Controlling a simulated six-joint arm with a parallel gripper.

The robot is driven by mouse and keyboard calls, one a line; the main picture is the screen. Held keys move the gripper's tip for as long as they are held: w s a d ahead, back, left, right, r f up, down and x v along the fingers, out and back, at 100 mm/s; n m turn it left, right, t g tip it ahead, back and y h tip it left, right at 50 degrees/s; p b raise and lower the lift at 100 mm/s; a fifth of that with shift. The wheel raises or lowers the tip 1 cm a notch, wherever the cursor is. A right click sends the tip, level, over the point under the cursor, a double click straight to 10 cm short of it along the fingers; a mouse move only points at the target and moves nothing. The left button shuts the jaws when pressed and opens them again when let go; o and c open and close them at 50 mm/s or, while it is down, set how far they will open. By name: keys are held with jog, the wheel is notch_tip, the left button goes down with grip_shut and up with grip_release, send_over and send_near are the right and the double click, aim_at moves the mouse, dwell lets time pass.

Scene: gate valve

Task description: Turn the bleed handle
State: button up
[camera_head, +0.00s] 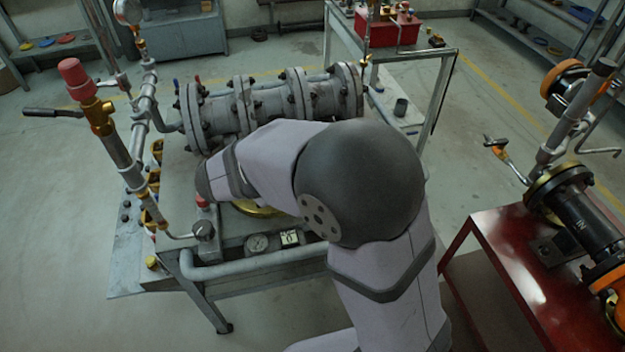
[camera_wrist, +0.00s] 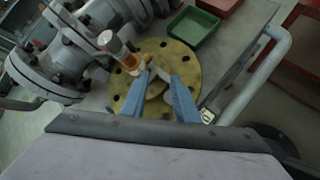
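My gripper (camera_wrist: 158,77) shows two blue fingers in the wrist view, with a clear gap between their tips. A round brass flange plate (camera_wrist: 180,57) with bolt holes lies below and beyond them. A small tan piece shows near the fingertips; I cannot tell whether they touch it. An amber and white fitting (camera_wrist: 116,50) stands just left of the fingers. I cannot tell for sure which part is the bleed handle. A dark lever (camera_head: 52,112) sticks out left from the piping in the head view. My own arm hides my gripper and much of the bench there.
The grey flanged valve body (camera_head: 262,103) lies along the back of the bench. Vertical piping with a red cap (camera_head: 74,78) rises at the left. A gauge (camera_head: 257,243) sits at the front. A green tray (camera_wrist: 193,28) lies beyond the plate. A red bench (camera_head: 530,270) stands at right.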

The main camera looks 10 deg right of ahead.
jog(key=s+d+m+g+p, duration=0.3)
jog(key=s+d+m, duration=0.4)
jog(key=d, duration=0.1)
jog(key=shift+s+r+g+p, duration=0.4)
jog(key=shift+r, duration=0.05)
